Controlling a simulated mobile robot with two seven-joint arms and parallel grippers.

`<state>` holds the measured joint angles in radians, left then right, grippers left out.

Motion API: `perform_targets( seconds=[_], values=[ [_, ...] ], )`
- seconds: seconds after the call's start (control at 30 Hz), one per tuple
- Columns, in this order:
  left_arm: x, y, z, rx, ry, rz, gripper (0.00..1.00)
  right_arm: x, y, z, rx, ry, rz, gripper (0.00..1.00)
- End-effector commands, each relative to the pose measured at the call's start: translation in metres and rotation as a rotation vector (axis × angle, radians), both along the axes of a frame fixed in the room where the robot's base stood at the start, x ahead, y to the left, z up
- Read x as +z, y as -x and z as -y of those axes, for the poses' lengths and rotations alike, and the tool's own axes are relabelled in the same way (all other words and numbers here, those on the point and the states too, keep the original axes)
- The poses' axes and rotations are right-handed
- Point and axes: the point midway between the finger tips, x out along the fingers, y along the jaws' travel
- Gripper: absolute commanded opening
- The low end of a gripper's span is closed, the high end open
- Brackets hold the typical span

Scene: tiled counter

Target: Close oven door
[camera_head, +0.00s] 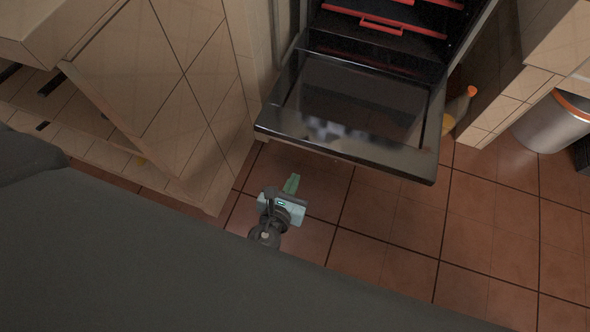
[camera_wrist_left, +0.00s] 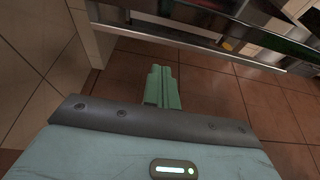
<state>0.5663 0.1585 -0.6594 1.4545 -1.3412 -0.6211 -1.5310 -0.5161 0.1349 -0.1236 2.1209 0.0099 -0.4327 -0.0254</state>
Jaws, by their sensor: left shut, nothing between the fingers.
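The oven door (camera_head: 345,152) hangs open and lowered in the head view, its dark glass facing up. The oven cavity (camera_head: 375,40) behind it shows red-edged racks. My left gripper (camera_head: 292,182) is in front of and below the door's left front corner, over the floor, with a visible gap to the door. Its green fingers are together and empty. In the left wrist view the fingers (camera_wrist_left: 162,88) point toward the door's edge (camera_wrist_left: 200,40), which crosses the top of the picture. My right gripper is not in view.
Tiled cabinets (camera_head: 170,90) stand left of the oven, with an open drawer or shelf at the far left. A bottle (camera_head: 458,108) stands on the floor right of the door. A metal bin (camera_head: 552,122) stands farther right. The tiled floor (camera_head: 400,230) in front is clear.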

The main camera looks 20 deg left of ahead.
Motion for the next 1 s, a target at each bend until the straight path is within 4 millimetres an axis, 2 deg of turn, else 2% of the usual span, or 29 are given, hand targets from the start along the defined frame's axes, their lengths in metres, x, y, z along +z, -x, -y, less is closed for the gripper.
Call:
perform_targets(
  seconds=[0.47, 0.53, 0.63, 0.8, 1.0],
  values=[
    [-0.035, -0.082, 0.000, 0.003, 0.002, -0.001, 0.00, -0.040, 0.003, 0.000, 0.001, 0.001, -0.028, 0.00],
    [-0.016, -0.080, 0.000, 0.003, 0.004, 0.002, 0.00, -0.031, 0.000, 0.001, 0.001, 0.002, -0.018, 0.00],
    [-0.002, -0.080, 0.000, 0.003, 0.004, 0.003, 0.00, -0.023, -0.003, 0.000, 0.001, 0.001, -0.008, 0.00],
    [0.008, -0.080, 0.000, 0.002, 0.003, 0.000, 0.00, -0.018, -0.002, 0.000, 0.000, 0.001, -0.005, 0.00],
    [0.009, -0.080, 0.000, 0.002, 0.002, -0.002, 0.00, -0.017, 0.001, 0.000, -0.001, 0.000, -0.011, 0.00]
  ],
)
